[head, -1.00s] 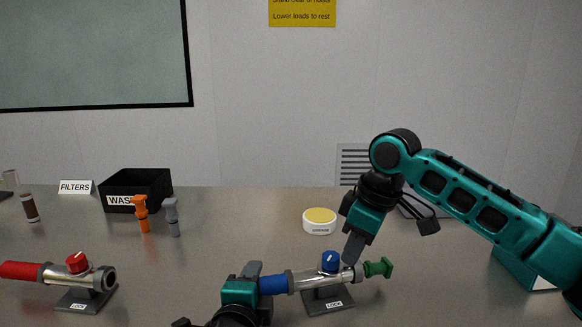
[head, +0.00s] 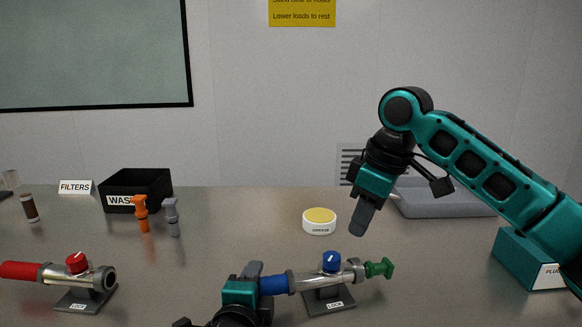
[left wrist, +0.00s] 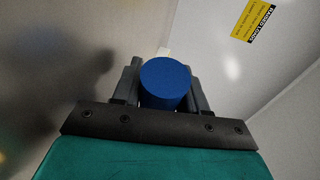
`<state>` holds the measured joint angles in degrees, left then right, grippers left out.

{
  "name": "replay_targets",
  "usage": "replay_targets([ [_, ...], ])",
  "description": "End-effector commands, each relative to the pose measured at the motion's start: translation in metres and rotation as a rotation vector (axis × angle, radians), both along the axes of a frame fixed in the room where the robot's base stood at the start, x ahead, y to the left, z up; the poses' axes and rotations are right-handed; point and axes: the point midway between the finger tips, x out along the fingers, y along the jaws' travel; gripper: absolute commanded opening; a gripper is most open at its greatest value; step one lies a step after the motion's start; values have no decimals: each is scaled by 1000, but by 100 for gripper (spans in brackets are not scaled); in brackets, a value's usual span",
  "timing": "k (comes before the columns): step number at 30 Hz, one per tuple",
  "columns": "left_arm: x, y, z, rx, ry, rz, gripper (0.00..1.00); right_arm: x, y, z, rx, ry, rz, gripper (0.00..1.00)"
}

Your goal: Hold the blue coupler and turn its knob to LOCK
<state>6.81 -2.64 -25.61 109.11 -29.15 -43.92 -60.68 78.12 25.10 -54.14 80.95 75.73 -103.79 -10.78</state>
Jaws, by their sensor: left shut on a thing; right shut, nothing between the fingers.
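The blue coupler (head: 273,285) lies across its grey stand, with a clear and metal body (head: 308,281) and a green plug (head: 379,268) in its right end. Its blue knob (head: 331,262) sits on top with a white mark. A LOCK label (head: 335,305) is on the stand. My left gripper (head: 250,284) is shut on the coupler's blue end, which also shows between the fingers in the left wrist view (left wrist: 166,84). My right gripper (head: 361,220) is shut and empty, above and to the right of the knob, apart from it.
A red coupler (head: 22,270) on its stand is at the left. A black WASTE bin (head: 150,183), orange plug (head: 142,213), grey plug (head: 172,217) and grease tub (head: 319,222) stand behind. A grey tray (head: 440,203) and teal box (head: 525,262) are at the right.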

Motion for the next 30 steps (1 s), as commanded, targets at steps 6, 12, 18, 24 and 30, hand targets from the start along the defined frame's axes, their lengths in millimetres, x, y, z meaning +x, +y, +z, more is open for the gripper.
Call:
replay_targets([
  [6, 0, 2, -3, 8, 7, 4, 0, 0, 0, 0, 0, 0, 0, 0],
  [12, 0, 2, -2, 5, 5, 4, 58, 0, 0, -1, 0, 0, 0, 0],
  [18, 0, 1, -1, 3, 4, 2, 72, 0, 0, -1, -1, 1, 0, 0],
  [24, -1, 1, -2, 2, 5, 2, 72, 0, 0, -1, -1, 1, 0, 0],
  [30, -15, 2, 0, 3, 7, 1, 72, 0, 0, -1, -1, 1, 0, 0],
])
